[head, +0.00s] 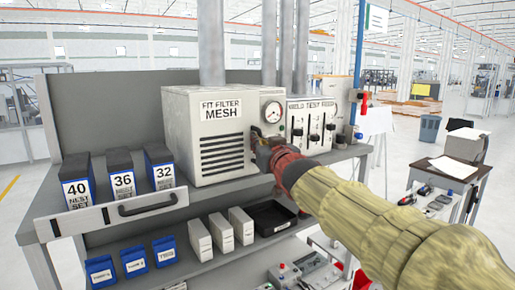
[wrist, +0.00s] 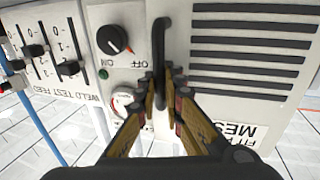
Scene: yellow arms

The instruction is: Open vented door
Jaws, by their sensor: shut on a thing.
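The vented door (head: 222,153) is the pale front panel of a box on the bench, with dark slots and a "FIT FILTER MESH" label. Its slots (wrist: 250,45) fill the right of the wrist view, where the label looks inverted. The door looks flush with the box. A black upright bar handle (wrist: 158,40) runs along the door's edge. My gripper (wrist: 164,84) is shut on this handle, one finger on each side of it. In the head view my gripper (head: 262,148) hides most of the handle.
A dial gauge (head: 272,111) and a black knob (wrist: 112,40) sit beside the door. A slider panel (head: 311,120) stands to the right. Labelled bins (head: 121,183) stand at left, and white boxes (head: 220,232) and a black tray (head: 272,215) lie on the shelf below.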

